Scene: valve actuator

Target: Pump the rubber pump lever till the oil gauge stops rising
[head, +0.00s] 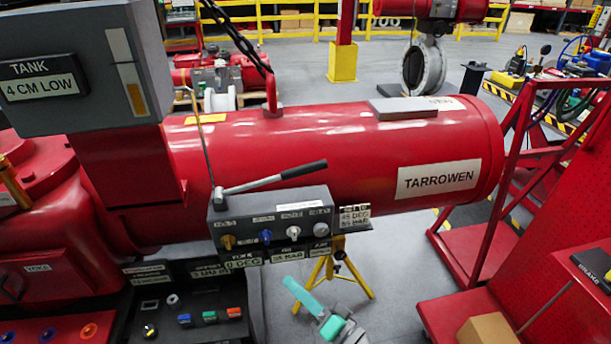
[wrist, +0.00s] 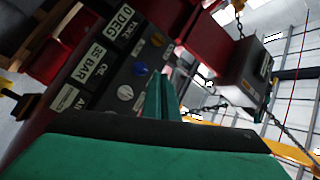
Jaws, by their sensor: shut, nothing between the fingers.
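The pump lever has a black rubber grip (head: 304,169) and a grey rod. It slopes up to the right on top of the grey control block (head: 270,215). The oil gauge (head: 127,72) is a narrow upright window on the grey tank box (head: 60,75), with amber in its lower part. The tank label (head: 40,78) reads "TANK 4 CM LOW". My teal gripper (head: 290,284) is shut and empty, below and apart from the block and the lever. In the wrist view its finger (wrist: 160,97) points toward the block's face; the lever cannot be made out there.
Yellow, blue, white and grey knobs (head: 293,232) line the block's front. The red TARROWEN cylinder (head: 340,140) lies behind. A dark lower panel (head: 190,300) with buttons is at left, a yellow stand (head: 340,268) below. A red cart (head: 560,230) is at right.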

